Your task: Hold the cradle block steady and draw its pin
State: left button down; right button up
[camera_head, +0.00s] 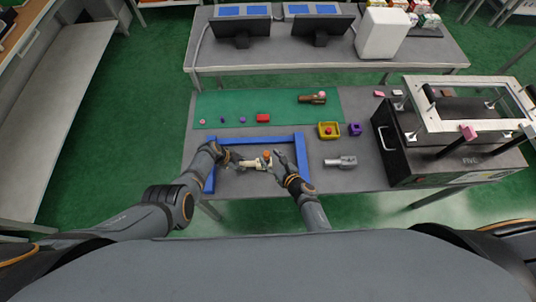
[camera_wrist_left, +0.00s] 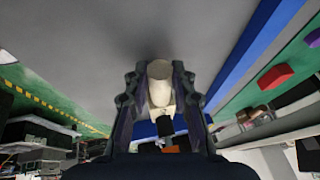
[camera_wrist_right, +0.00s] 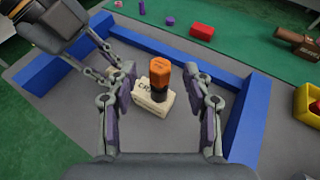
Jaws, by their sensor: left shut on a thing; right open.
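The cradle block (camera_wrist_right: 152,98) is a cream block with dark lettering, inside the blue frame on the grey table. Its pin (camera_wrist_right: 159,76) stands upright from the block, with an orange head and a dark shaft. In the head view the block (camera_head: 250,163) lies between my two grippers. My left gripper (camera_head: 232,160) is shut on the block's cream end, which shows between its fingers in the left wrist view (camera_wrist_left: 160,85). My right gripper (camera_wrist_right: 160,112) is open, its fingers apart on either side of the pin in its view, not visibly touching it.
A blue frame (camera_head: 250,139) borders the block at the back and both sides. Behind it a green mat (camera_head: 230,104) carries small pieces and a red block (camera_head: 263,117). A yellow bin (camera_head: 328,130) and a grey metal part (camera_head: 341,162) lie to the right, near a large black case (camera_head: 385,136).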

aim_at(268, 155)
jog(key=shift+x, duration=1.7)
grip_shut()
